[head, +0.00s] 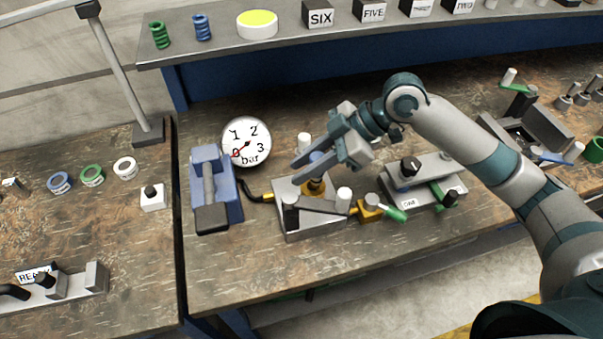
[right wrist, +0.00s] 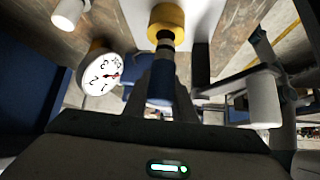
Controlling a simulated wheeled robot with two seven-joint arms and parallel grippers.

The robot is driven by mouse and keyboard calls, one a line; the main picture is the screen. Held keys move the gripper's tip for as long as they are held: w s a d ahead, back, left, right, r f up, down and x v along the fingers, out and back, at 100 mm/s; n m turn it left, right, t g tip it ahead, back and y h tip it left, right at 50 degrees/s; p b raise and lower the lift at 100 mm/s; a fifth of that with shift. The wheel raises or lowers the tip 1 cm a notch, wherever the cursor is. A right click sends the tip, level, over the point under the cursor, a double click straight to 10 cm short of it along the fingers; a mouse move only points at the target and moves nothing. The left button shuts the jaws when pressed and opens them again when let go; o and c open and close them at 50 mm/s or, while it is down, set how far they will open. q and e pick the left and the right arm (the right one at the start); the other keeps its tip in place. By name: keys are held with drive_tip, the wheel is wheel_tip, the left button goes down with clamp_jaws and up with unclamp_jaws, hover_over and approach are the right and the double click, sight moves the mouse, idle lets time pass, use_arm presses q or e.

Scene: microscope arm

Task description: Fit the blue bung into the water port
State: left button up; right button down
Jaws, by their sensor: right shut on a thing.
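The blue bung (head: 317,157) is held by my right gripper (head: 311,158), whose fingers are shut on it. It points down, with its blue body (right wrist: 160,85) and dark, ringed nose showing in the right wrist view. The brass water port (head: 314,188) is directly below, on a grey block, and shows as a yellow collar (right wrist: 166,22) in the right wrist view. The bung's nose is lined up with the collar and at or very near its mouth; I cannot tell whether it has entered. My left gripper is not in view.
A pressure gauge (head: 246,142) and a blue hand pump (head: 211,190) stand left of the block. A dark lever (head: 318,205) and white knob (head: 344,195) are close to the port. Another grey fixture (head: 422,182) stands to the right.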

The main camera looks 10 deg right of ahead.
drive_tip(key=shift+w+a+f, duration=0.15)
drive_tip(key=shift+a+f, duration=0.05)
drive_tip(key=shift+a, duration=0.1)
drive_tip(key=shift+f+p, duration=0.65)
drive_tip(key=shift+f, duration=1.35)
drive_tip(key=shift+f, duration=0.15)
drive_tip(key=c, duration=1.5)
unclamp_jaws()
drive_tip(key=shift+o, duration=0.2)
